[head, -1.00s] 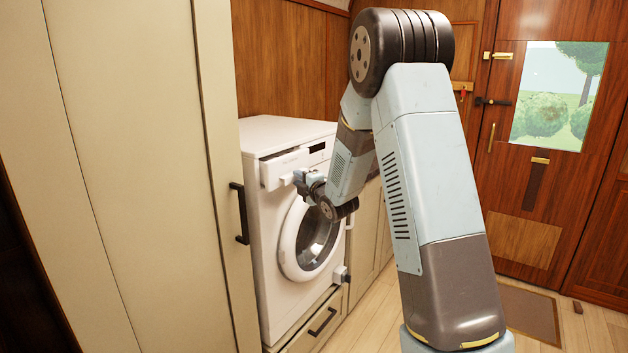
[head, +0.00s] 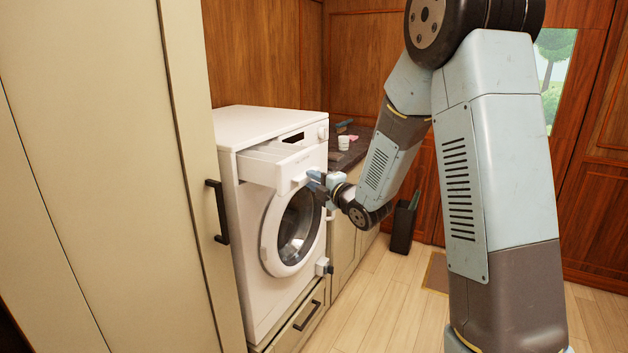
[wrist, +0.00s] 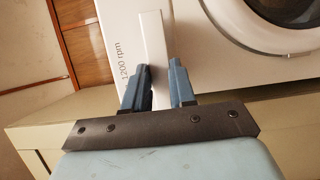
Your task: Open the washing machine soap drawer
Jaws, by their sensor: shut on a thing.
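The white washing machine (head: 240,235) stands beside the tall cream cabinet. Its soap drawer (head: 290,168) sticks out from the top left of the front, with its side and open top showing. My gripper (head: 312,184) is at the lower part of the drawer front. In the wrist view my gripper (wrist: 160,70) has its two blue fingers on either side of a white bar, the drawer handle (wrist: 152,38). The fingers hide part of the handle. The round door (head: 292,232) below is closed.
The tall cream cabinet (head: 110,180) with a black handle is close on the left. A dark counter (head: 350,150) with a white cup (head: 344,142) lies beyond the washer.

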